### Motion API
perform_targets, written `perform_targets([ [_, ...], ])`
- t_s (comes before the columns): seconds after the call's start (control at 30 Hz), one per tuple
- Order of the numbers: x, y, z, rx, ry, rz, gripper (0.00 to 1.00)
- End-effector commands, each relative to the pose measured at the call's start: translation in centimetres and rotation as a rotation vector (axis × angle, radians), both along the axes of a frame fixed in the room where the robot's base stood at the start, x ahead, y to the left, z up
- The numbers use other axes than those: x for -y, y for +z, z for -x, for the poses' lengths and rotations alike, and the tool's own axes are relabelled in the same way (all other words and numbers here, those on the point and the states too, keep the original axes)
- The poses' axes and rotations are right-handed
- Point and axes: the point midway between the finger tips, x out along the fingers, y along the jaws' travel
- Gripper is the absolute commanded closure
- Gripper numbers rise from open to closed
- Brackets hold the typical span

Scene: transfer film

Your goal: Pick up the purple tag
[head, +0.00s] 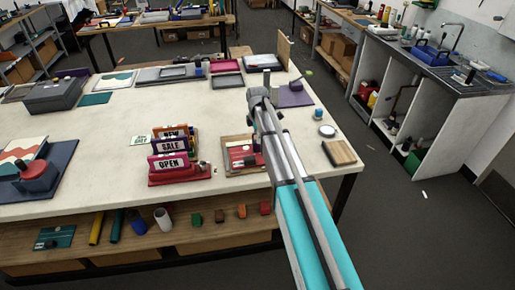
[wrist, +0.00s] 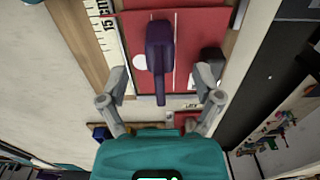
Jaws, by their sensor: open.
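In the wrist view a dark purple piece (wrist: 159,46), with a broad body and a narrow tail, shows over a red sheet (wrist: 188,25) on a wooden board. I cannot tell for sure that it is the tag. My gripper (wrist: 165,80) is open, with one finger on each side of the narrow tail, not touching it. In the head view a red stand (head: 180,179) holds several upright signs, among them a purple OPEN sign (head: 168,161). The head view does not show my fingers clearly; my arm covers part of the table.
A wooden block (head: 339,152) and a white round dish (head: 327,131) lie near the table's right edge. A purple mat (head: 296,97) lies behind my arm. A dark blue board with a red piece (head: 38,172) is at far left. The white table's left middle is clear.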

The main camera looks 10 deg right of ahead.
Motion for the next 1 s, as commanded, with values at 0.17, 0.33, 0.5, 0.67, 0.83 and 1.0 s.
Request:
perform_targets([
  [0.17, -0.1, -1.8, 0.0, 0.0, 0.0, 0.0, 0.17],
  [0.33, -0.1, -2.8, 0.0, 0.0, 0.0, 0.0, 0.17],
  [0.5, -0.1, -3.2, 0.0, 0.0, 0.0, 0.0, 0.17],
  [0.67, -0.1, -3.1, 0.0, 0.0, 0.0, 0.0, 0.17],
  [0.83, -0.1, -3.1, 0.0, 0.0, 0.0, 0.0, 0.17],
  [1.0, -0.1, -3.1, 0.0, 0.0, 0.0, 0.0, 0.17],
])
